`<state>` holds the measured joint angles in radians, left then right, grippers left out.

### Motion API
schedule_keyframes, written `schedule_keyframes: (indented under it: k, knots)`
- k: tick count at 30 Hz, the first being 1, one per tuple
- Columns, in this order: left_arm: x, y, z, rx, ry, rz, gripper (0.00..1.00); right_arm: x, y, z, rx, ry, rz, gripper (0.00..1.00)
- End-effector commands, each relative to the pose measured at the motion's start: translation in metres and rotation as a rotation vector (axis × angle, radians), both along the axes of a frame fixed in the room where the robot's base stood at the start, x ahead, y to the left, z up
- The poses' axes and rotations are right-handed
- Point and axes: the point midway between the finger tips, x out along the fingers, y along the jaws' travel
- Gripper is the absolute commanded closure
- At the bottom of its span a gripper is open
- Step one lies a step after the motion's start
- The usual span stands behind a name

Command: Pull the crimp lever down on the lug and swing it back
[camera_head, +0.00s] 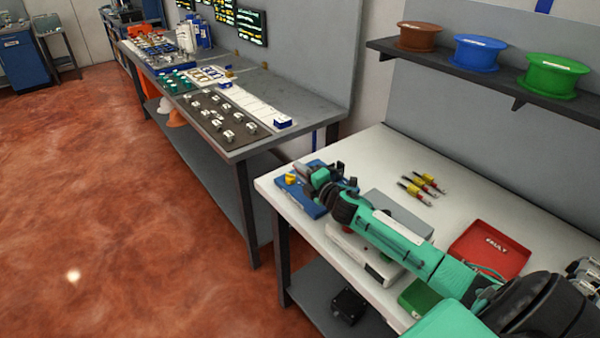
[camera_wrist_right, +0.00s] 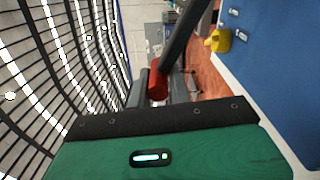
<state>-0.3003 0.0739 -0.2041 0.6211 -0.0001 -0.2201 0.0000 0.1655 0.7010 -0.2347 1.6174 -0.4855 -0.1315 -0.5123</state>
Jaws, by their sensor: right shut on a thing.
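The crimp press has a blue base (camera_head: 312,208) at the far left corner of the white table, with a yellow part (camera_head: 291,179) on it. The blue base also fills the right of the right wrist view (camera_wrist_right: 285,75), with the yellow part (camera_wrist_right: 219,41) beside it. My right gripper (camera_head: 328,174) is over the press and hides most of it. In the right wrist view a red grip (camera_wrist_right: 158,86), which looks like the lever's handle, lies between the dark fingers, and my right gripper is shut on it. I cannot make out the lug. My left gripper is out of view.
A grey box (camera_head: 398,212) lies beneath my right arm. Several yellow-and-red tools (camera_head: 424,186) lie behind it. A red FAULT tray (camera_head: 489,250) and a green tray (camera_head: 418,297) are to the right. A shelf with spools (camera_head: 477,53) is above. A long workbench (camera_head: 300,105) stands beyond.

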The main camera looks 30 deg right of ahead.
Motion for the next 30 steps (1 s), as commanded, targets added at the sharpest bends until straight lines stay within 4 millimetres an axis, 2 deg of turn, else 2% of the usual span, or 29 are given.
schedule_keyframes:
  k: [7, 8, 11, 22, 30]
  knots:
    - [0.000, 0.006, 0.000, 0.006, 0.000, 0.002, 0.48, 0.000, -0.003, 0.001, -0.004, 0.000, -0.006, 1.00]
    - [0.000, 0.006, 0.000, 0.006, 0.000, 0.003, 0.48, 0.000, -0.003, 0.001, -0.004, 0.000, -0.006, 0.78]
    - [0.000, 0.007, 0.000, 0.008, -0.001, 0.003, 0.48, 0.000, -0.003, 0.001, -0.003, -0.001, -0.005, 0.60]
    - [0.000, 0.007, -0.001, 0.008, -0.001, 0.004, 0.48, -0.004, -0.002, -0.001, 0.000, 0.000, -0.002, 0.60]
    - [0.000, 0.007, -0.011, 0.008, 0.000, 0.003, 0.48, -0.035, -0.005, -0.003, -0.001, 0.002, -0.002, 0.60]
